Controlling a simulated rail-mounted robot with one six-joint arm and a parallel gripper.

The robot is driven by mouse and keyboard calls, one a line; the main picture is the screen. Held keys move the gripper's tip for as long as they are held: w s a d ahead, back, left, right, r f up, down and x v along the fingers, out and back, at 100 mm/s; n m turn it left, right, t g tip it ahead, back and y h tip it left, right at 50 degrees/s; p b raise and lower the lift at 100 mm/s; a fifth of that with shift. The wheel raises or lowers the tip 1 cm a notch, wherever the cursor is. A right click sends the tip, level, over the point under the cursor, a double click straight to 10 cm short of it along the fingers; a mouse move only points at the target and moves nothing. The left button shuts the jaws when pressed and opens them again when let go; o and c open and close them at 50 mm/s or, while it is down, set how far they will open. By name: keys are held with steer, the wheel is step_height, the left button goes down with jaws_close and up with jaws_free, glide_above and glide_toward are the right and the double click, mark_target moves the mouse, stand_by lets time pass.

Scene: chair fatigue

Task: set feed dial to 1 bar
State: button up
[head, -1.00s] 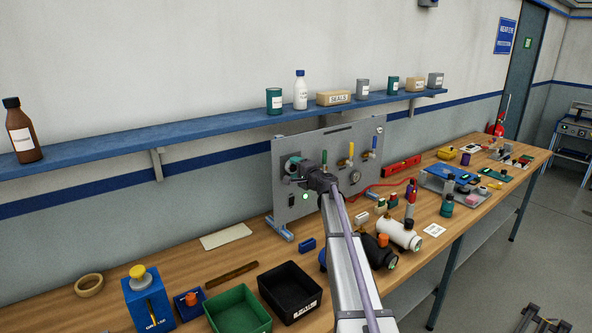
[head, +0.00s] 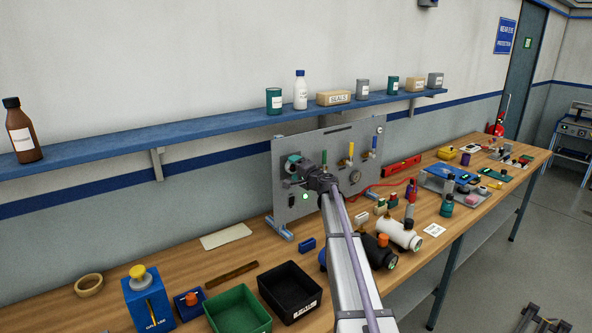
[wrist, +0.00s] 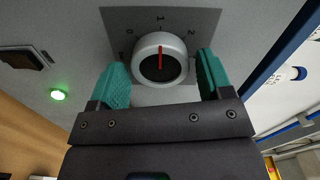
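The feed dial (wrist: 160,58), a round pale knob with a dark centre and a red pointer, sits on a grey scale plate (wrist: 203,20) in the wrist view. The pointer points up towards the middle mark at the top of the plate. In the head view my gripper (head: 295,162) is at the left part of the upright grey panel (head: 325,142) and hides the dial.
A green lamp (wrist: 58,94) and a dark switch (wrist: 22,57) are left of the dial. Coloured-handled valves, one yellow (head: 350,151), stand to the right on the panel. A blue shelf (head: 220,121) runs above; a black bin (head: 290,290) and green bin (head: 237,310) stand in front.

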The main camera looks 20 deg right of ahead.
steer(key=shift+o, duration=0.9)
steer(key=v, duration=1)
steer(key=shift+s, duration=0.35)
steer(key=shift+d, duration=0.1)
steer(key=s+a+f+n+g+y, duration=0.1)
steer(key=s+a+f+n+g, duration=0.3)
steer(key=s+a+f+g, duration=0.35)
steer(key=s+a+f+n+g+y, duration=0.1)
steer(key=s+a+f+n+g, duration=0.35)
steer(key=s+a, duration=0.5)
steer(key=s+a+f+n+g+h, duration=0.2)
steer(key=s+a, duration=0.4)
steer(key=s, duration=0.4)
steer(key=s+a+f+n+g+h, duration=0.2)
steer(key=s+a, duration=0.4)
steer(key=s, duration=0.4)
steer(key=shift+s+a+f+n+g+h, duration=0.15)
steer(key=shift+s+f+n+g+h, duration=0.15)
steer(key=shift+f+g+h, duration=0.45)
